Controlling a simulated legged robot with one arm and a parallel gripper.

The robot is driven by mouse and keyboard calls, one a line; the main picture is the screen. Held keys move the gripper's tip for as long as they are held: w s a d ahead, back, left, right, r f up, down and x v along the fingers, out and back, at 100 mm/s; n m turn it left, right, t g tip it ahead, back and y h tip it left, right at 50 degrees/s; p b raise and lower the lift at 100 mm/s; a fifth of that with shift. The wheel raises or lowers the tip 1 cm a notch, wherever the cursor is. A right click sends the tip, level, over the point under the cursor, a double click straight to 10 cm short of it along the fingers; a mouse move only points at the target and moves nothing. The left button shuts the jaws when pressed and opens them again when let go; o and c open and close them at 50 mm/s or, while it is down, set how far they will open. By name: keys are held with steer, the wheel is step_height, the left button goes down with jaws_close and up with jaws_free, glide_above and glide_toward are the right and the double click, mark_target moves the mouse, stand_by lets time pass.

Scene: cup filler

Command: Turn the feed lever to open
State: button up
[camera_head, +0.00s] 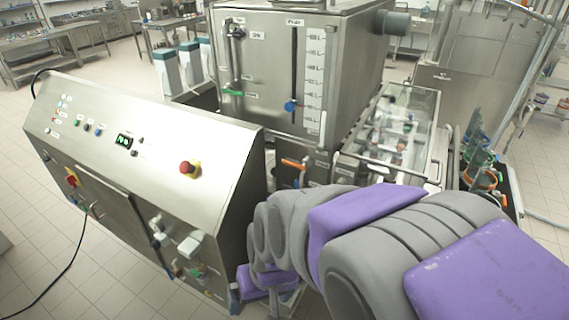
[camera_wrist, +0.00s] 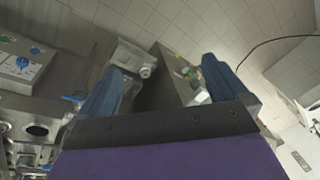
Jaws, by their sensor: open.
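Which handle is the feed lever is not clear from any label I can read. An orange lever handle (camera_head: 293,164) sticks out below the steel tank in the head view, and a green handle (camera_head: 232,92) sits on the tank's front at left. In the wrist view a blue handle (camera_wrist: 73,99) shows just left of the left finger. My gripper (camera_wrist: 164,68) is open and empty, with its two blue fingers wide apart. In the head view my gripper (camera_head: 262,292) hangs low beside the control cabinet, partly hidden by my arm. It touches no handle that I can see.
The control cabinet (camera_head: 140,142) with a red emergency button (camera_head: 189,168) stands at left. The steel tank (camera_head: 280,75) stands behind my gripper. A clear-covered conveyor (camera_head: 398,125) is at right. A black cable (camera_head: 75,255) lies on the open tiled floor at left.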

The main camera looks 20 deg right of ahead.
steer(key=w+a+f+m+t+h, duration=0.1)
steer(key=w+a+m+t, duration=0.15)
steer(key=w, duration=0.75)
steer(key=w+a+f+m+t, duration=0.1)
steer(key=w+a+t, duration=0.25)
steer(key=w, duration=0.65)
steer(key=m+t+h, duration=0.3)
steer(key=m+h, duration=0.3)
steer(key=h, duration=0.9)
glide_toward(292, 166)
steer(key=x, duration=0.7)
steer(key=shift+s+d+b, duration=0.15)
steer(key=shift+d+b, duration=0.1)
steer(key=shift+b, duration=0.15)
steer(key=shift+w+d+r, duration=0.1)
steer(key=shift+w+d, duration=0.15)
steer(key=shift+w, duration=0.4)
steer(key=shift+w+d, duration=0.1)
steer(key=shift+d, duration=0.3)
steer(key=c, duration=1.2)
